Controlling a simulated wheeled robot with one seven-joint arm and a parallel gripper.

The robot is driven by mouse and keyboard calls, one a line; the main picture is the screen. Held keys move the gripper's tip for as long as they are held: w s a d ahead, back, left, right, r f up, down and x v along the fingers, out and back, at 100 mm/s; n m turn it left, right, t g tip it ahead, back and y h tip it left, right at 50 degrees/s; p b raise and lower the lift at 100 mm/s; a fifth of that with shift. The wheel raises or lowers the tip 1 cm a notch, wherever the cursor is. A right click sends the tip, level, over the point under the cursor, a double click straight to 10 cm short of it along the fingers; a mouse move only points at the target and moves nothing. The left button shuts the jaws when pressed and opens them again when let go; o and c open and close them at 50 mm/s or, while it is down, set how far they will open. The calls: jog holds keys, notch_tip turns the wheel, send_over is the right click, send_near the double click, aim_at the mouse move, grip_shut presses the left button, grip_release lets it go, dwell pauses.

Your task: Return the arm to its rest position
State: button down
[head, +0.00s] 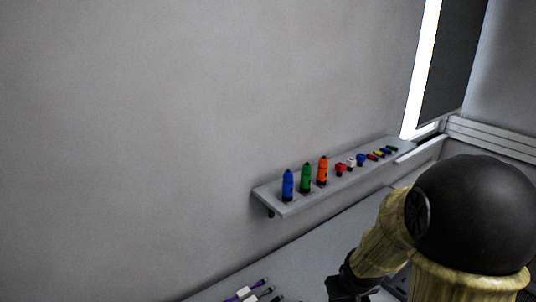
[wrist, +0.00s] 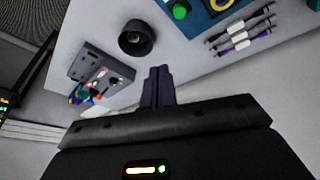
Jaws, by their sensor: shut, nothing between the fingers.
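My arm, with a black rounded joint and yellowish links, fills the lower right of the head view. My gripper shows in the wrist view (wrist: 158,72) with its two dark fingers together and nothing between them. It points over the pale table (wrist: 200,75), apart from the objects there. In the head view only a dark part near the arm's end shows at the bottom edge, and the fingertips cannot be made out. Several cables (wrist: 240,38), dark and purple with white bands, lie at the wrist view's upper right; some cables (head: 246,292) also show at the head view's bottom.
A grey wall shelf (head: 275,205) holds blue, green and orange bottle-like items and small coloured pieces. On the table are a black round cup (wrist: 136,40), a grey box (wrist: 88,62) beside coloured bits, and a blue panel (wrist: 200,22) with a green disc.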

jog(key=s+a+r+m+g+b, duration=0.1)
jog(key=s+a, duration=0.3)
jog(key=s, duration=0.5)
jog(key=shift+r+g+y, duration=0.4)
jog(key=shift+r, duration=0.05)
dwell(1.1)
